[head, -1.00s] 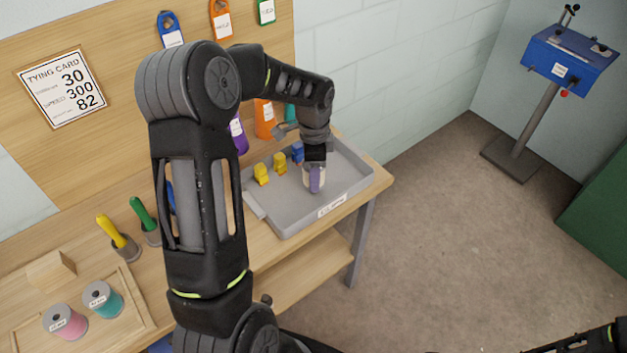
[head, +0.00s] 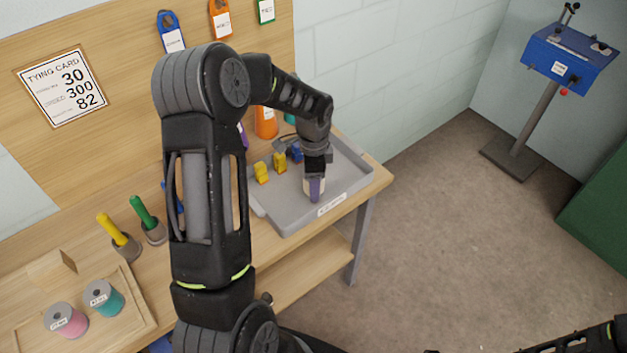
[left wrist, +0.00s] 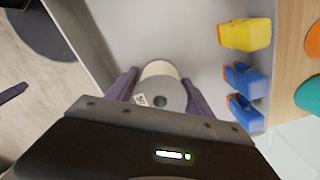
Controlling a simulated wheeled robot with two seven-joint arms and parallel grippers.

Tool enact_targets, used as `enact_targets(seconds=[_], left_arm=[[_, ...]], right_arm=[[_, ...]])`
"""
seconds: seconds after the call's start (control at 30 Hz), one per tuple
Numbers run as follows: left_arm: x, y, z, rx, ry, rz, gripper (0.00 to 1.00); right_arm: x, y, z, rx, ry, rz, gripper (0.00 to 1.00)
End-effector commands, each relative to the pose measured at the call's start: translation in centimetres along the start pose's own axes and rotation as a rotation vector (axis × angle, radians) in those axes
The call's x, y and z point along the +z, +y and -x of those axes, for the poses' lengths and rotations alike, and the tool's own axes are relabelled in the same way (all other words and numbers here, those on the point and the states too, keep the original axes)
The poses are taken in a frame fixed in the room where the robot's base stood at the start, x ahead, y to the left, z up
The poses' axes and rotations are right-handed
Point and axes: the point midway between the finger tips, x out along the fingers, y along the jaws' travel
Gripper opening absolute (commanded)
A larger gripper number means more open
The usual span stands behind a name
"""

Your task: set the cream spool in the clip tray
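My left gripper (head: 315,186) reaches down over the front part of the grey clip tray (head: 278,220). Its purple fingers are on either side of the cream spool (head: 307,186), and it appears shut on it. In the left wrist view the cream spool (left wrist: 159,70) shows its grey end flange and a small label between the fingertips (left wrist: 160,78). The tray floor (left wrist: 180,25) lies below it; I cannot tell whether the spool touches it. Only part of my right arm shows at the lower right; its gripper is out of view.
Yellow clips (head: 261,172) and blue clips (head: 296,152) stand along the tray's back side. Pink (head: 66,321) and teal (head: 104,298) spools stand on a board at the left. Yellow and green handled tools (head: 118,238) are in holders. The tray's front floor is clear.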

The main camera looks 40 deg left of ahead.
Motion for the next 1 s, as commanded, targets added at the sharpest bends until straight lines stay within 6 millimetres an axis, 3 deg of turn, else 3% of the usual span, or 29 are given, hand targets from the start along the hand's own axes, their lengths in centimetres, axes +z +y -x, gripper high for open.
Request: enact_targets(seconds=[0.13, 0.57, 0.77, 1.0], left_arm=[[0.0, 0.0, 0.0, 0.0, 0.0, 0.0, 0.73], [0.0, -0.1, 1.0, -0.002, 0.0, 0.0, 0.73], [-0.1, -0.1, 4.2, -0.005, 0.002, 0.0, 0.73], [0.0, -0.1, 9.3, -0.004, 0.002, 0.001, 0.73]], right_arm=[[0.0, 0.0, 0.0, 0.0, 0.0, 0.0, 0.36], [0.0, 0.0, 0.1, 0.001, 0.0, 0.0, 0.36], [0.0, 0.1, -0.2, -0.001, 0.001, 0.0, 0.36], [-0.1, 0.2, -0.7, -0.002, 0.002, 0.002, 0.36]])
